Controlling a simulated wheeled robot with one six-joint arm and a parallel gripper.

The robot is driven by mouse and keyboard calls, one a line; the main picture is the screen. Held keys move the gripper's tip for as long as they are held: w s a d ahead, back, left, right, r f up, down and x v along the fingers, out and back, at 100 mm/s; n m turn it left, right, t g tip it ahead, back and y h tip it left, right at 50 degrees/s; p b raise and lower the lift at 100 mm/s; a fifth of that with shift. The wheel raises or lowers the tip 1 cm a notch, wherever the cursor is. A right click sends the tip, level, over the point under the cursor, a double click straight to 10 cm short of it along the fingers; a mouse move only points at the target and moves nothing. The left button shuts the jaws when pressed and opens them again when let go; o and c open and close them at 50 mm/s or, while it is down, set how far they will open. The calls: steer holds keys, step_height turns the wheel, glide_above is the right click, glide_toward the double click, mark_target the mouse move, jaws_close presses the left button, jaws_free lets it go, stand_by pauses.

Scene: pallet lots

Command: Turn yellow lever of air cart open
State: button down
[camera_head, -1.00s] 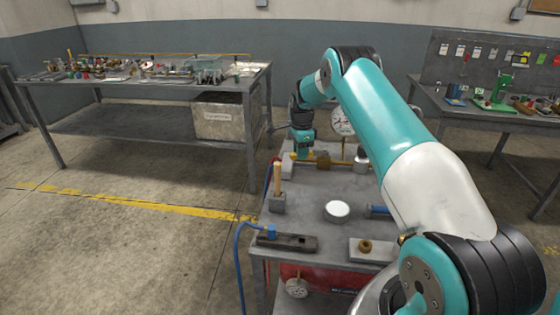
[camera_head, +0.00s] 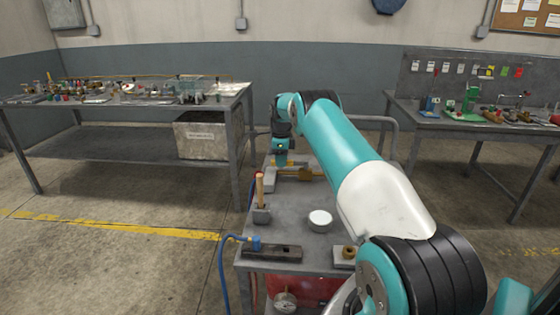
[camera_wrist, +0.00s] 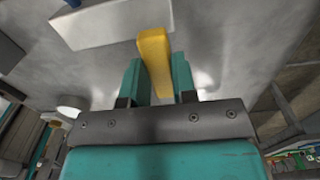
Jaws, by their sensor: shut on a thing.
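The air cart (camera_head: 288,212) stands in front of me with a grey top. A brass fitting (camera_head: 306,174) lies toward its far end, with yellow (camera_head: 287,172) showing beside it under my gripper. My gripper (camera_head: 281,163) points down there at the far left of the cart top. In the wrist view the yellow lever (camera_wrist: 155,62) stands between the two teal fingers of my gripper (camera_wrist: 159,80), which is shut on it. The lever's lower end is hidden by the gripper body. My arm covers much of the cart's right side.
On the cart are a wooden-handled upright piece (camera_head: 260,190), a white round disc (camera_head: 320,219) and a dark block (camera_head: 272,251) with a blue hose (camera_head: 222,262). A cluttered bench (camera_head: 100,141) stands left and another (camera_head: 460,124) right. Floor at left is clear.

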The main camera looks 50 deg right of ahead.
steer(key=shift+d+r, duration=0.1)
steer(key=c, duration=0.9)
jaws_free()
step_height(320, 180, up, 17)
steer(key=shift+r+p, duration=0.15)
steer(key=shift+p, duration=0.25)
